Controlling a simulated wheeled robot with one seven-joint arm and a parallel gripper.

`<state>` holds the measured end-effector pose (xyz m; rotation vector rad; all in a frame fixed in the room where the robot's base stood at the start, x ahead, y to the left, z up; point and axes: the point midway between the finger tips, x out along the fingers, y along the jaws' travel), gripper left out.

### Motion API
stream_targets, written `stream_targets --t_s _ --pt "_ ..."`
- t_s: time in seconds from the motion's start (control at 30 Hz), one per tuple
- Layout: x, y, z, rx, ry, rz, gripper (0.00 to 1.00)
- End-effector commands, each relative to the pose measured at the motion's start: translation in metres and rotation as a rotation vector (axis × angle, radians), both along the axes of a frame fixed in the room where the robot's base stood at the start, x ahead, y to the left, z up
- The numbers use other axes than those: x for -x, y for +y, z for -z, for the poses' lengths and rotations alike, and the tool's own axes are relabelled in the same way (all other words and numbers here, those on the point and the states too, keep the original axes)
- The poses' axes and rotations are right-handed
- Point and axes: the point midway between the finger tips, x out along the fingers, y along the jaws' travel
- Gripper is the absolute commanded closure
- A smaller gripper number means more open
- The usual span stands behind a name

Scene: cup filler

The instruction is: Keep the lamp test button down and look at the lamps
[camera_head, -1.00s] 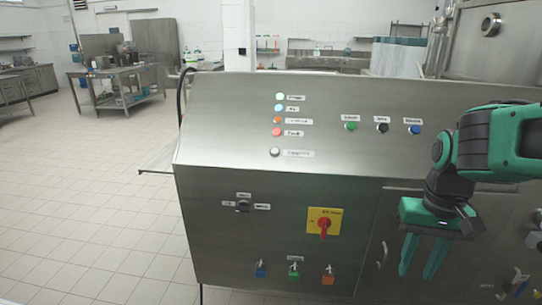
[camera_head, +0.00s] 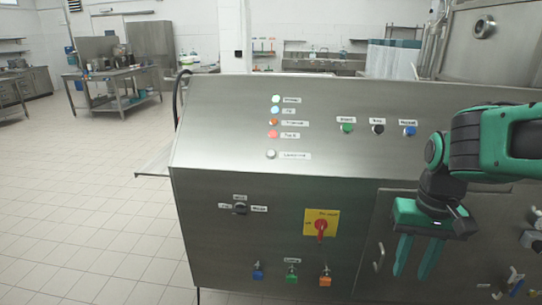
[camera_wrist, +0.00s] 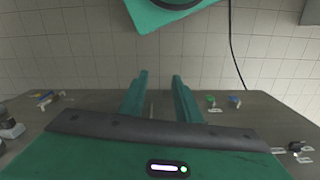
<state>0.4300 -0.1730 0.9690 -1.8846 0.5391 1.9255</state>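The lamp test button (camera_head: 271,154) is a pale round button low on the sloped top of the steel panel, with a label at its right. The upper two look bright. My gripper (camera_head: 414,272) points down in front of the cabinet, well right of and below the button, apart from it. Its fingers are apart and empty, also in the wrist view (camera_wrist: 160,92).
Green (camera_head: 347,128), black (camera_head: 378,129) and blue (camera_head: 410,130) buttons sit right of the lamps. A red rotary switch on a yellow plate (camera_head: 331,217), a black selector (camera_head: 240,209) and several coloured valves (camera_head: 292,275) are on the front. Tiled floor at left is clear.

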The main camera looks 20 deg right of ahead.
Motion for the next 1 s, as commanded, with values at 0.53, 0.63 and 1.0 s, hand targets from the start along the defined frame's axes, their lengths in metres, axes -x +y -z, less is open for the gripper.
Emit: stream_targets --t_s 0.53,0.63,1.0 --pt "0.0000 0.0000 0.0000 0.000 0.000 0.000 1.00" --pt "0.0000 0.0000 0.0000 0.000 0.000 0.000 1.00" --pt "0.0000 0.0000 0.0000 0.000 0.000 0.000 1.00"
